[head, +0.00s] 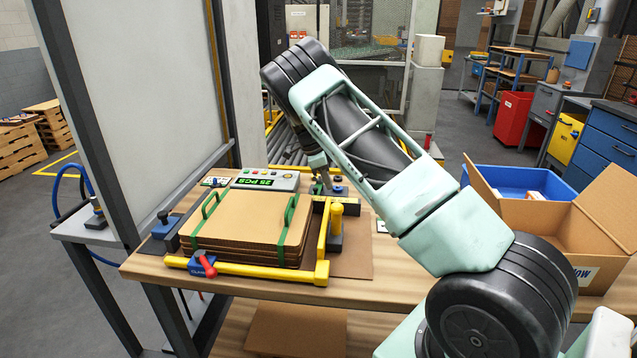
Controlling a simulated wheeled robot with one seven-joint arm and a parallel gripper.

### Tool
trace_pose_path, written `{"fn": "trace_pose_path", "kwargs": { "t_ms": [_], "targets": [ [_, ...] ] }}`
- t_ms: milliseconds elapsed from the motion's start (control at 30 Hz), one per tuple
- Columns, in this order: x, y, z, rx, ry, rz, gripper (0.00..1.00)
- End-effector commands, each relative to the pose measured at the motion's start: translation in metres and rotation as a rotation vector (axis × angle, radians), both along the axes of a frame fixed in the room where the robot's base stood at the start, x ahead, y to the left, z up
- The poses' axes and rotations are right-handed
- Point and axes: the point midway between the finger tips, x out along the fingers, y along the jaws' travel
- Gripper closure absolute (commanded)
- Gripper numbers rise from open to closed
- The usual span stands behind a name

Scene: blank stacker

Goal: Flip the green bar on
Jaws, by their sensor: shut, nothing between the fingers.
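Two green bands with raised handle-like loops lie over a stack of brown cardboard blanks (246,223) on the wooden bench. The left green band (210,205) and the right green band (289,212) run front to back; I cannot tell whether either is the green bar. A grey control panel (266,180) behind the stack has a lit green "25 PCS" display and several small buttons. My gripper (321,187) is shut and empty, just right of the panel, pointing down by the yellow frame. Its tips are small and partly hidden.
A yellow frame (262,271) edges the stack, with a red-handled clamp (205,264) at front left and a yellow post (336,218) at right. A grey upright panel (150,110) stands left. An open carton (560,225) and blue bin (520,181) stand right.

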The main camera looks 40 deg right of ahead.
Motion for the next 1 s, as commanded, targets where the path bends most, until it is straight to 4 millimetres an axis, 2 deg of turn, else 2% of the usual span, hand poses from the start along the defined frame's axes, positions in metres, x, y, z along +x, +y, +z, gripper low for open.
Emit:
{"fn": "trace_pose_path", "kwargs": {
  "t_ms": [33, 300, 500, 700, 1000],
  "targets": [
    [-0.007, -0.011, 0.004, -0.001, 0.000, -0.005, 1.00],
    [0.009, 0.005, 0.059, -0.003, -0.002, 0.002, 1.00],
    [0.015, 0.012, 0.086, -0.002, 0.001, 0.000, 1.00],
    [0.017, 0.014, 0.096, -0.002, 0.002, -0.001, 1.00],
    [0.017, 0.014, 0.096, -0.002, 0.002, -0.001, 1.00]
  ]
}}
